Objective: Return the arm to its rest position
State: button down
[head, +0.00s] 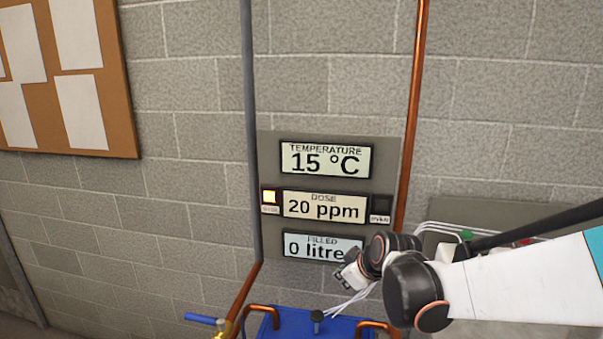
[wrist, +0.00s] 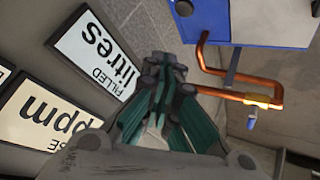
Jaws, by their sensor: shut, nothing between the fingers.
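My arm (head: 500,290) reaches in from the right in the head view, white with black joints. Its wrist end is in front of the lower right of the display panel (head: 387,158). My gripper (wrist: 165,65) shows in the wrist view with its dark green fingers shut and nothing between them. In the head view the gripper is small and mostly hidden by the wrist joint. It hangs near the right end of the "FILLED 0 litres" display (head: 312,247), covering the end of that word. I cannot tell whether it touches the panel.
The panel also has a "TEMPERATURE 15 °C" display (head: 325,160) and a "DOSE 20 ppm" display (head: 324,207). A lit button (head: 269,196) and a dark button (head: 381,204) flank the dose display. A blue box (head: 290,325) with copper pipes is below. A copper pipe (head: 415,100) runs upward.

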jog(key=s+d+r+m+h, duration=0.1)
jog(key=s+d+m, duration=0.2)
jog(key=s, duration=0.6)
jog(key=s+d+r+m+h, duration=0.1)
jog(key=s+d+r+m, duration=0.1)
jog(key=s, duration=0.7)
jog(key=s+d+r+m+h, duration=0.1)
jog(key=s+d+m, duration=0.3)
jog(key=s, duration=0.4)
jog(key=shift+s+d+r+m+g, duration=0.2)
jog(key=shift+s+r+m+g, duration=0.15)
jog(key=shift+r, duration=0.4)
